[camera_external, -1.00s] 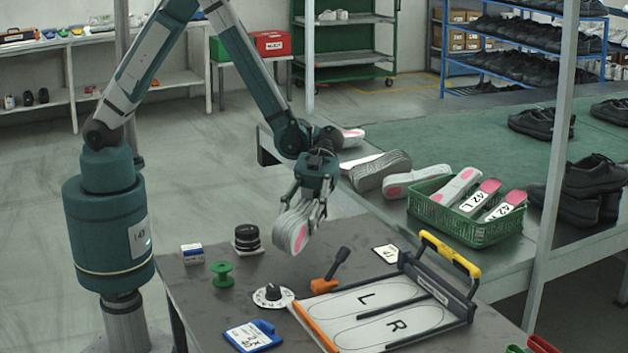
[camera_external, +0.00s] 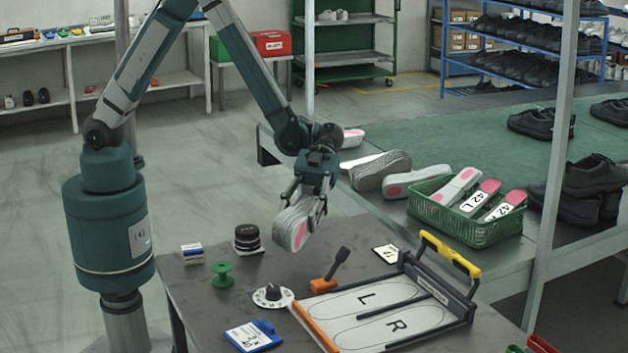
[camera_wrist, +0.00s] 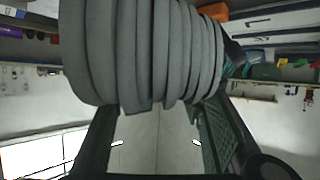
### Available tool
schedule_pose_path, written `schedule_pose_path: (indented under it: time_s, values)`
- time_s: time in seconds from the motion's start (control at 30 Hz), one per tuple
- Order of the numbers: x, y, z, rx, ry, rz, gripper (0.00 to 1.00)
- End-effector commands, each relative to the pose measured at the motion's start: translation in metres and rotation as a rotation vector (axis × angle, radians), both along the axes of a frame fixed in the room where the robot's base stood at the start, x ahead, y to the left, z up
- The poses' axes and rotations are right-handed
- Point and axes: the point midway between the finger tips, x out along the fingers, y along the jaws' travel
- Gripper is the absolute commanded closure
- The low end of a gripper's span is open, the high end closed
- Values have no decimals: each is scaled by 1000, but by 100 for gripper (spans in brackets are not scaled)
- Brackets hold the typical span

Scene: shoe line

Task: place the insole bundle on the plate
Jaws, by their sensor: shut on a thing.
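The insole bundle (camera_external: 291,222) is a stack of grey insoles with a pink patch on the outer face. My gripper (camera_external: 309,211) is shut on it and holds it in the air above the back part of the table. In the wrist view the bundle (camera_wrist: 150,50) fills the upper middle, its layered edges showing between the fingers. The plate (camera_external: 372,314) is a white board on the table, with outlines marked L and R. An orange bar runs along its left side and a dark frame with a yellow handle stands at its right. The bundle is behind and left of the plate, apart from it.
The table (camera_external: 215,290) also carries an orange tool with a black lever (camera_external: 328,273), a dial (camera_external: 273,296), a green spool (camera_external: 222,272), a black round stack (camera_external: 248,238) and a blue-white card (camera_external: 253,336). A green basket (camera_external: 470,219) stands on the bench behind.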

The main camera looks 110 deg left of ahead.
Motion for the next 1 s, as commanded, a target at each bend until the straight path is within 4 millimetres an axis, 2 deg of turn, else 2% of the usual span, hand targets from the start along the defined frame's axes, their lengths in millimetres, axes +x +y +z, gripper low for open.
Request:
schedule_pose_path:
  time_s: [0.27,0.47,0.67,0.9,1.0]
  values:
    - [0,0,6,0,0,0,78]
    - [0,0,24,-1,-1,0,78]
    - [-1,0,58,-1,-2,0,78]
    - [-1,0,110,-1,-3,0,78]
    - [0,0,126,-1,-3,0,78]
